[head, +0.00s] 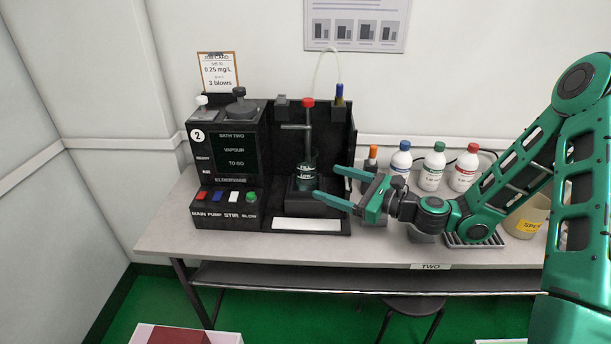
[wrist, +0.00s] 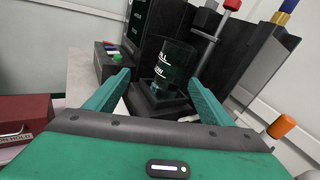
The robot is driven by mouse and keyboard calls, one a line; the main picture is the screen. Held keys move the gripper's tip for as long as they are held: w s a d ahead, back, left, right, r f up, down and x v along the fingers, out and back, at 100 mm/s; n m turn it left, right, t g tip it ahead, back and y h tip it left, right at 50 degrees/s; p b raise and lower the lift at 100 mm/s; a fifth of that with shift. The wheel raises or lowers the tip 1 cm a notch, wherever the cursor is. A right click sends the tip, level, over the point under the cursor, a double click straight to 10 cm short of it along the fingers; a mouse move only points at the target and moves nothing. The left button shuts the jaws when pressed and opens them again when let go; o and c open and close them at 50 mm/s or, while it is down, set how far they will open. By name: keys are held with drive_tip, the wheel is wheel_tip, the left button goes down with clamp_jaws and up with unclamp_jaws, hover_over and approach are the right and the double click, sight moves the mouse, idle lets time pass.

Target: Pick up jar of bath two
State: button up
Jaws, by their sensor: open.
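The jar of bath two (head: 306,172) is a dark glass beaker-like jar with pale markings. It stands upright on a black block in the open bay of the bath two machine (head: 232,160). A thin rod with a red top rises at the jar in the head view. My gripper (head: 331,184) is open and empty, just right of and in front of the jar. In the wrist view the jar (wrist: 169,66) shows beyond and between my open fingers (wrist: 158,92), apart from them.
White bottles with blue, green and red caps (head: 433,167) stand to the right on the grey table (head: 170,234). An orange-capped item (head: 373,153) is close behind my gripper. A yellow-labelled container (head: 527,217) is farther right. Machine walls flank the jar's bay.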

sight(306, 161)
drive_tip(key=w+a+m, duration=0.1)
drive_tip(key=w+a, duration=0.1)
drive_tip(key=w, duration=0.1)
drive_tip(key=w+a+m+t, duration=0.1)
drive_tip(key=w+a, duration=0.1)
drive_tip(key=a, duration=0.1)
drive_tip(key=w+a+r, duration=0.1)
drive_tip(key=w+a, duration=0.1)
drive_tip(key=w, duration=0.1)
drive_tip(key=shift+w+a+r+m, duration=0.1)
drive_tip(key=shift+w+a+m, duration=0.2)
drive_tip(key=shift+a+m, duration=0.1)
drive_tip(key=c, duration=1.5)
drive_tip(key=shift+c, duration=0.2)
